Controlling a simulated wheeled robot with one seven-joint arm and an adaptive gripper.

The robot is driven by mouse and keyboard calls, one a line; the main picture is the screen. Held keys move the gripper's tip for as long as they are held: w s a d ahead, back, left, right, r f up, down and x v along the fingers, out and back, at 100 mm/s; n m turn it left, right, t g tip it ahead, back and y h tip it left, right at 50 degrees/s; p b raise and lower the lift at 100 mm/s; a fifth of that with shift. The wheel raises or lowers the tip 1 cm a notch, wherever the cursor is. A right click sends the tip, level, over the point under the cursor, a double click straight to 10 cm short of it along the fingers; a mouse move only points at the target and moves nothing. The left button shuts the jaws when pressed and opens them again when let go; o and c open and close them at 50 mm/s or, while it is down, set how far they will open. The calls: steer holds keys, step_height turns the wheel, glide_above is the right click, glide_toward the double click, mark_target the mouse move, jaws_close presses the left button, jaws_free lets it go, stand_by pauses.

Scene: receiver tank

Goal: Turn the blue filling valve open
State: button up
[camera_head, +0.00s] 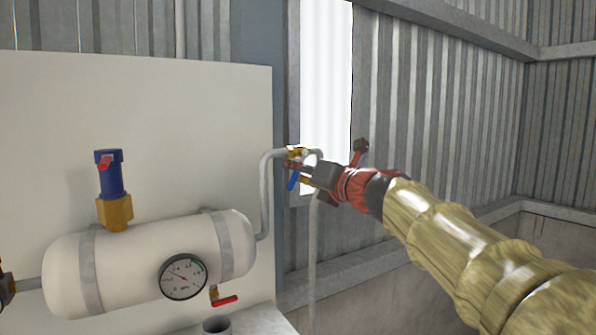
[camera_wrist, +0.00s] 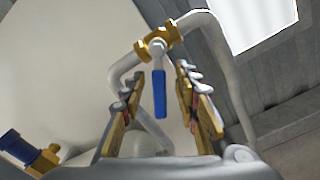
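The blue filling valve has a brass body (camera_wrist: 158,42) on a grey pipe and a blue lever handle (camera_wrist: 160,92). In the wrist view the handle points down in the picture, between the two fingers of my gripper (camera_wrist: 158,90). The fingers are apart, with a gap visible on both sides of the handle. The brass body (camera_head: 296,152) shows just above the gripper.
A white tank (camera_head: 140,262) with a pressure gauge (camera_head: 183,276) stands at left before a pale panel (camera_head: 150,110). A blue-and-brass fitting (camera_head: 112,190) rises from its top. A red-handled valve (camera_head: 224,300) sits below it. Grey pipe (camera_head: 265,195) runs close beside my gripper.

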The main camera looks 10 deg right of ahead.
steer(key=v, duration=1.1)
steer(key=shift+s, duration=0.25)
stand_by(5.5)
